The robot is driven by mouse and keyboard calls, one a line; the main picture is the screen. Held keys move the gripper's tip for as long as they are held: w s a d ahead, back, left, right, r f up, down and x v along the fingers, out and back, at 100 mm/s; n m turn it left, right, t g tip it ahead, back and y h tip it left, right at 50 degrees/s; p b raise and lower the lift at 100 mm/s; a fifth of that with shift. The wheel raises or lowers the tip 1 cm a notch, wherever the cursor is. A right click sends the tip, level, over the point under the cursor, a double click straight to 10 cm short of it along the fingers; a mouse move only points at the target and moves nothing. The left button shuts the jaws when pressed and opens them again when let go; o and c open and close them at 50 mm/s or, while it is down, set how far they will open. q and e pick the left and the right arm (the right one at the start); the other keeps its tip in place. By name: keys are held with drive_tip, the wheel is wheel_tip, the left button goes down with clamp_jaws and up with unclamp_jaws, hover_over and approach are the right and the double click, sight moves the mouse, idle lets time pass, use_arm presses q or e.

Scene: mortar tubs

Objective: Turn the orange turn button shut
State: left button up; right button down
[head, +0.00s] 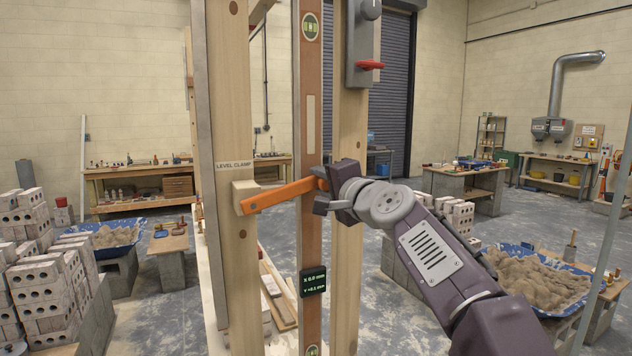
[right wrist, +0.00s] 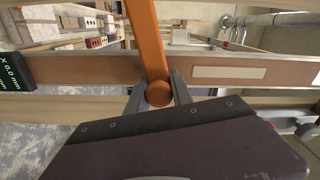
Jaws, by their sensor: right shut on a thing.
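The orange turn button (head: 280,195) is a flat bar running from a pale wooden block (head: 245,197) on the left post across the front of the brown level (head: 311,235). It tilts slightly, its right end higher. My right gripper (head: 325,190) is shut on the right end of the bar, near the level's right edge. In the right wrist view the orange bar (right wrist: 146,40) ends in a round knob (right wrist: 159,94) between the two fingers. The fingers hide part of the bar's end in the head view. My left gripper is not in view.
The wooden posts (head: 232,110) and (head: 347,240) flank the level. A small display (head: 313,281) is on the level. Brick stacks and sand tubs stand farther off.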

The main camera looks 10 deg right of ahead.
drive_tip(key=shift+w+d+f+m+b, duration=0.1)
drive_tip(key=shift+d+f+m+b, duration=0.1)
drive_tip(key=shift+f+m+b, duration=1.5)
drive_tip(key=shift+f+p, duration=0.35)
drive_tip(key=shift+p, duration=0.1)
drive_tip(key=c, duration=1.2)
unclamp_jaws()
drive_tip(key=shift+a, duration=0.1)
drive_tip(key=shift+o, duration=0.2)
drive_tip(key=b+v, duration=0.2)
drive_tip(key=v, duration=0.7)
drive_tip(key=shift+b, duration=0.35)
